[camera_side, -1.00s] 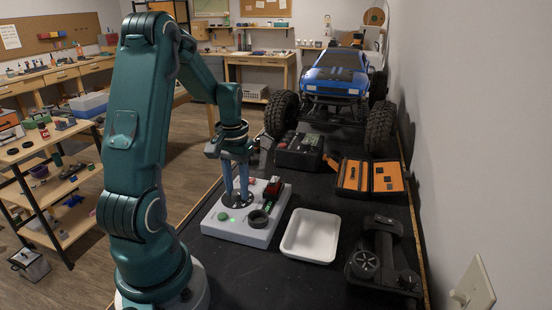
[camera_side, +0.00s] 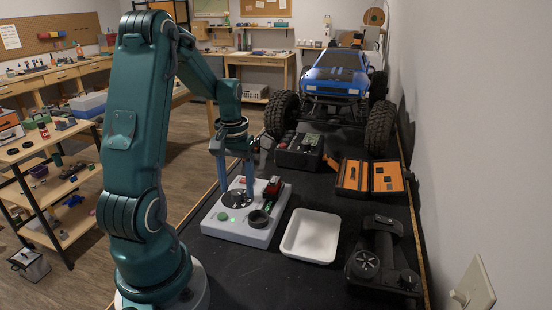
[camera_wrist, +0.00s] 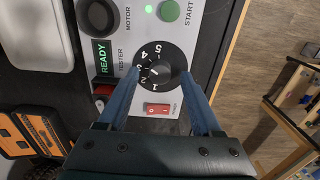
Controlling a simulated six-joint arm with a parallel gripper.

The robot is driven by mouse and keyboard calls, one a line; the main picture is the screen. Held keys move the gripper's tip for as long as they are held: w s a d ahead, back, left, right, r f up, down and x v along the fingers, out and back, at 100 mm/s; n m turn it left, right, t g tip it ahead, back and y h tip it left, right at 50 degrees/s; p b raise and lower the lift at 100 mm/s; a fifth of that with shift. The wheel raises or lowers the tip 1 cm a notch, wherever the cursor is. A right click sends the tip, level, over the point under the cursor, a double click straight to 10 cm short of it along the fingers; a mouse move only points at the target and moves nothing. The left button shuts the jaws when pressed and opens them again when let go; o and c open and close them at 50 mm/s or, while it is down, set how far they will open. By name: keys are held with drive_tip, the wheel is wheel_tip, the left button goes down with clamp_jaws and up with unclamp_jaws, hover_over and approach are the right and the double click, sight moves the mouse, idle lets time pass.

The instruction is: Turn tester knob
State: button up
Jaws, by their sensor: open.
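The tester (camera_side: 240,232) is a light grey box on the black bench top. In the wrist view its round black knob (camera_wrist: 158,70) has white numbers around it. A green START button (camera_wrist: 169,11), a red switch (camera_wrist: 158,109), a lit READY display (camera_wrist: 103,57) and a dark MOTOR ring (camera_wrist: 97,16) surround it. My gripper (camera_wrist: 158,70) is open and empty, its two blue fingers spread to either side of the knob. In the side view my gripper (camera_side: 235,187) points down over the knob; whether the fingertips touch the panel is unclear.
A white tray (camera_side: 311,236) lies right of the tester. A radio controller (camera_side: 383,262), an open orange-lined case (camera_side: 368,176) and a dark box (camera_side: 299,151) stand nearby. The blue crawler (camera_side: 336,75) is at the back. Bare bench shows in front of the tester.

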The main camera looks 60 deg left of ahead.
sight(240, 192)
drive_tip(key=shift+r, duration=2.2)
drive_tip(key=shift+w+d, duration=0.2)
drive_tip(key=w+d+r+m+t+y, duration=0.1)
drive_tip(key=w+d+r+m+t, duration=0.15)
drive_tip(key=d+r, duration=0.35)
drive_tip(key=s+d+m+t, duration=0.1)
drive_tip(key=s+d+m, duration=0.2)
drive_tip(key=d, duration=0.4)
drive_tip(key=s+d+m+t+h, duration=0.1)
drive_tip(key=s+d+m+t, duration=0.1)
drive_tip(key=d, duration=0.6)
drive_tip(key=shift+s+r+m, duration=0.3)
drive_tip(key=shift+s+m, duration=0.55)
drive_tip(key=shift+s, duration=0.2)
